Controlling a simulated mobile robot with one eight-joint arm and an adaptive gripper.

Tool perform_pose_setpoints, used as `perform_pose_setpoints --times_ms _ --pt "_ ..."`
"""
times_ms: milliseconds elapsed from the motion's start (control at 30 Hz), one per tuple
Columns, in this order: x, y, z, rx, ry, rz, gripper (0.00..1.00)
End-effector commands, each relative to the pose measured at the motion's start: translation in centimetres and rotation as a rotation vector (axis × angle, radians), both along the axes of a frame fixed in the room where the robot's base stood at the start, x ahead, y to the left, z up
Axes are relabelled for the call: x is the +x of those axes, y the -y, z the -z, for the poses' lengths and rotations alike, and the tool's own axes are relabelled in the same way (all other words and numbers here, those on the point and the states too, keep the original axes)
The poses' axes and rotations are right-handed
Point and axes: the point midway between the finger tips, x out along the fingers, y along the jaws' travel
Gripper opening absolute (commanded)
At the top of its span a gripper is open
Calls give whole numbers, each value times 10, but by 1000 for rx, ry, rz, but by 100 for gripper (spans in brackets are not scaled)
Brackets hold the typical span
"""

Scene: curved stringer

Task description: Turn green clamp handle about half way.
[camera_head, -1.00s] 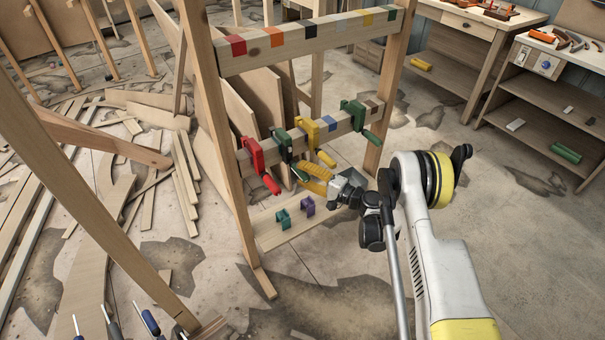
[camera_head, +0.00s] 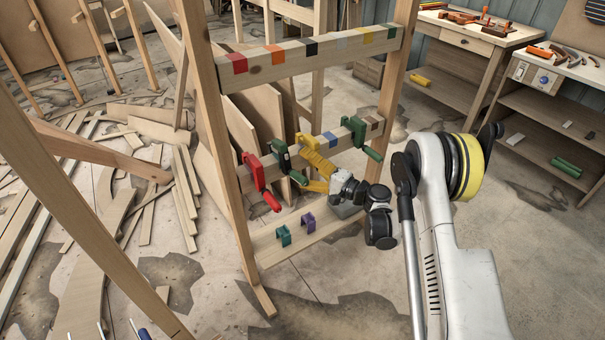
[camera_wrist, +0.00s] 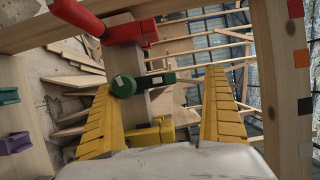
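A green clamp (camera_head: 281,157) hangs on the frame's middle rail between a red clamp (camera_head: 254,172) and a yellow clamp (camera_head: 306,140). Its handle (camera_head: 298,177) points down towards the front right. In the wrist view the green clamp handle (camera_wrist: 125,85) shows between the two yellow fingers, nearer the left one, with dark metal reaching right. My gripper (camera_head: 309,171) is open around this space, and I see no grip on the handle. It also shows in the wrist view (camera_wrist: 160,85). My fingers and wrist partly hide the yellow clamp.
Another green clamp (camera_head: 358,136) sits farther right on the same rail. The red clamp handle (camera_wrist: 75,15) is close by in the wrist view. Small teal (camera_head: 283,235) and purple (camera_head: 308,222) brackets sit on the lower shelf. A wooden post (camera_head: 388,95) stands near my arm.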

Motion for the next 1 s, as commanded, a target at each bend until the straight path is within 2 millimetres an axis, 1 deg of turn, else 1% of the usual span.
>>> perform_pose_setpoints --times_ms 33,233,367,433,600,667,700,1000 --pt "-1 0 -6 13 -1 -4 76" --pt "-1 1 -5 7 -2 -2 76" --pt "-6 8 -5 7 -2 -2 76" --pt "-9 13 -6 7 -2 -1 74" --pt "-17 22 -7 7 -2 -4 64" --pt "-19 26 -8 7 -2 -4 56" --pt "-21 29 -8 7 -2 -4 47" --pt "-32 49 -8 3 -1 -1 47"
